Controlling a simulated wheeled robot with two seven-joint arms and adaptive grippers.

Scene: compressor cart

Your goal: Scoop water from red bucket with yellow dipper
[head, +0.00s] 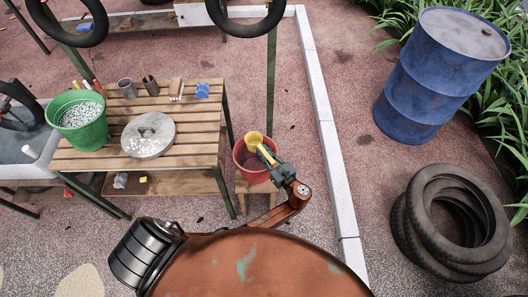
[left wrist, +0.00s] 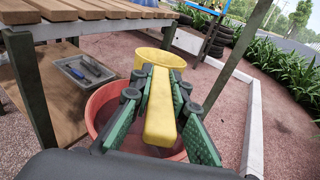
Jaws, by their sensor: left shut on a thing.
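The yellow dipper (head: 254,139) is at the red bucket (head: 239,162), with its cup over the bucket's far side. The bucket stands on a small wooden stool (head: 243,188) beside the slatted table. My left gripper (head: 266,154) is shut on the dipper's handle, above the bucket. In the left wrist view, the fingers (left wrist: 160,92) close on both sides of the long yellow handle (left wrist: 160,118). The cup (left wrist: 150,58) is beyond them, and the red bucket (left wrist: 102,102) is below. The water surface is not clear, and I cannot tell whether the cup touches it. My right gripper is not in view.
The slatted wooden table (head: 187,128) is left of the bucket. It bears a green bucket (head: 80,133) with pale contents, a round metal lid (head: 152,150), cups and a blue item. A table post stands close behind the bucket. A blue barrel (head: 425,85) and tyres (head: 408,220) are at right.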

